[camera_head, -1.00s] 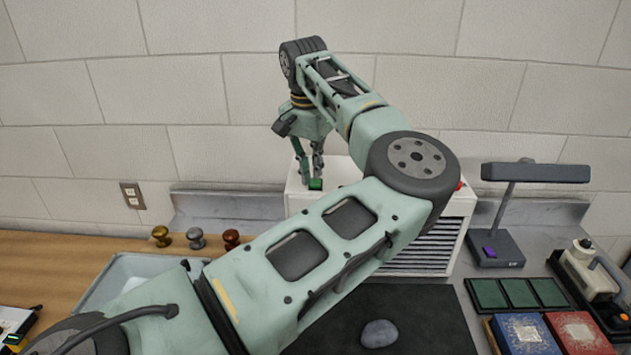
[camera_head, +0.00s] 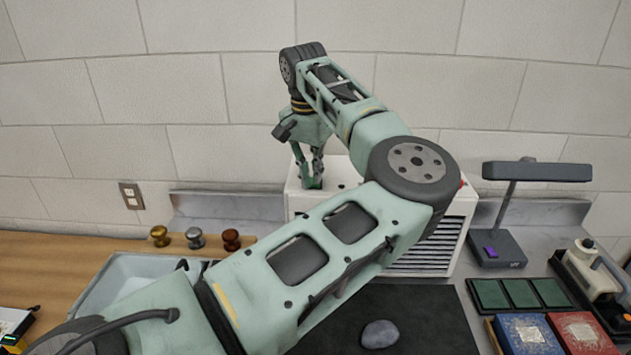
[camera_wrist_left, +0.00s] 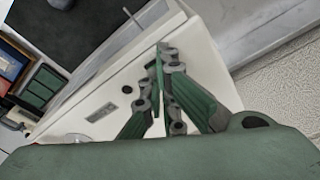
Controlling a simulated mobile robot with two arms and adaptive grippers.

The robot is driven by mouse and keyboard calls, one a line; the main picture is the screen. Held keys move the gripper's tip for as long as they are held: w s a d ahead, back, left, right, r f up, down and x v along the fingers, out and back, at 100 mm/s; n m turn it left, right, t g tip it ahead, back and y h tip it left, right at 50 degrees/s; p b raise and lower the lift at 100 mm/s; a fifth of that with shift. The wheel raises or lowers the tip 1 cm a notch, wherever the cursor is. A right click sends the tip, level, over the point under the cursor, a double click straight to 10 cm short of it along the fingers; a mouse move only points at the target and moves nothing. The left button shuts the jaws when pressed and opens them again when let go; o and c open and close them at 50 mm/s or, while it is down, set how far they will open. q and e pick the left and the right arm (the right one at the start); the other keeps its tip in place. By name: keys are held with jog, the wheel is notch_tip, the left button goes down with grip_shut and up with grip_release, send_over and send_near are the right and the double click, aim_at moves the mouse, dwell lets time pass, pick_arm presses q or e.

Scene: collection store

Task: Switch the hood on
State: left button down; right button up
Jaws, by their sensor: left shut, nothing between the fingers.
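The hood (camera_head: 425,258) is a white box with a slatted front, standing against the wall behind my left arm. My left gripper (camera_head: 313,185) is shut and empty, pointing down at the left part of the hood's top. Its fingertips appear to touch the top where a green piece shows; the switch there is mostly hidden by them. In the left wrist view the shut fingers (camera_wrist_left: 160,48) reach over the white top (camera_wrist_left: 125,82), near its edge. A small dark plate (camera_wrist_left: 105,110) lies on that top. My right gripper is not in view.
A grey lamp (camera_head: 535,172) stands to the right of the hood. A dark mat (camera_head: 430,320) with a grey stone (camera_head: 379,334) lies in front. Several knobs (camera_head: 195,238) and a pale tray (camera_head: 125,272) are at left. Books (camera_head: 525,333) lie at right.

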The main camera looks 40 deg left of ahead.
pick_arm(q)
jog(key=shift+f, duration=0.25)
jog(key=shift+r+p, duration=2.25)
jog(key=shift+r, duration=1.35)
jog(key=shift+f, duration=0.1)
